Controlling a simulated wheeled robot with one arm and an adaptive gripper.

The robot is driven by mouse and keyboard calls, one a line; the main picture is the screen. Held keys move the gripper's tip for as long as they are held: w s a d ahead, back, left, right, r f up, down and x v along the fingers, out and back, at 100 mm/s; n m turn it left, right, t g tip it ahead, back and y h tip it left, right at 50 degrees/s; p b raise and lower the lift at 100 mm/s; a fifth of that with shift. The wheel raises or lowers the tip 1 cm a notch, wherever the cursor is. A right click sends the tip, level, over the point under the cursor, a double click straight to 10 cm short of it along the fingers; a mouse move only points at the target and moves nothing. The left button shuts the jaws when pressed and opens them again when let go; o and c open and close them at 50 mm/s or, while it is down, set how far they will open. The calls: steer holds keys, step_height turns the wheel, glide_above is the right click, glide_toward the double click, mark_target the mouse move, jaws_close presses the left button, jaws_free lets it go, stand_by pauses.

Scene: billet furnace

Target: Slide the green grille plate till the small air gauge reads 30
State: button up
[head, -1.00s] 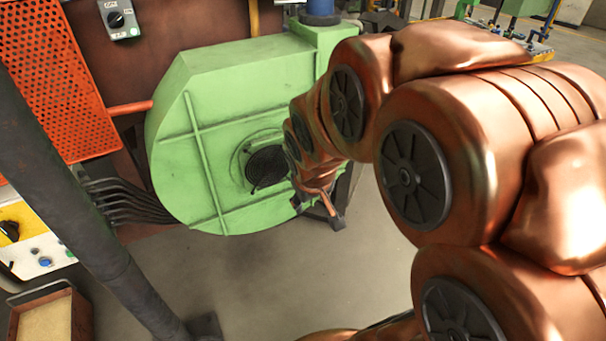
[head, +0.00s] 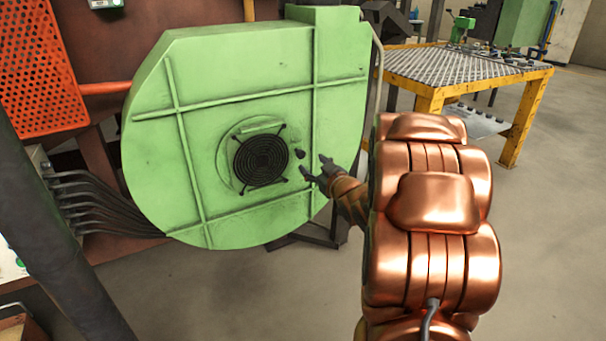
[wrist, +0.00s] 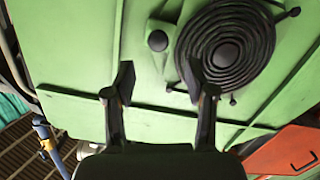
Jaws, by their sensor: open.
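A green blower housing (head: 160,150) has a round black grille (head: 261,158) on its face, which also shows in the wrist view (wrist: 225,50). A flat green plate (head: 227,170) shows around the grille; I cannot tell its sliding edges. A small dark knob (head: 300,153) sticks out right of the grille; in the wrist view the knob (wrist: 157,40) is left of it. My gripper (head: 313,169) is open and empty, just right of and below the knob. In the wrist view the knob lies beyond the gap between my fingertips (wrist: 157,78). I cannot make out the small air gauge.
A yellow-framed table (head: 433,98) with a ridged top stands at the back right. An orange perforated panel (head: 38,80) and a dark slanted post (head: 60,250) are at the left. Dark pipes (head: 100,205) run into the housing's left side. The floor in front is clear.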

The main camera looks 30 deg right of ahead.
mark_target(302, 155)
steer(key=shift+t, duration=0.7)
steer(key=shift+w+d+f+b, duration=0.2)
steer(key=shift+w+b, duration=0.3)
steer(key=shift+w, duration=0.8)
steer(key=shift+w+d+f+b, duration=0.1)
steer(key=shift+w+d+b, duration=0.3)
steer(key=shift+w, duration=0.85)
steer(key=shift+w+d+f+b, duration=0.15)
steer(key=shift+w+b, duration=0.45)
steer(key=shift+w, duration=0.7)
steer(key=shift+a, duration=0.1)
jaws_close()
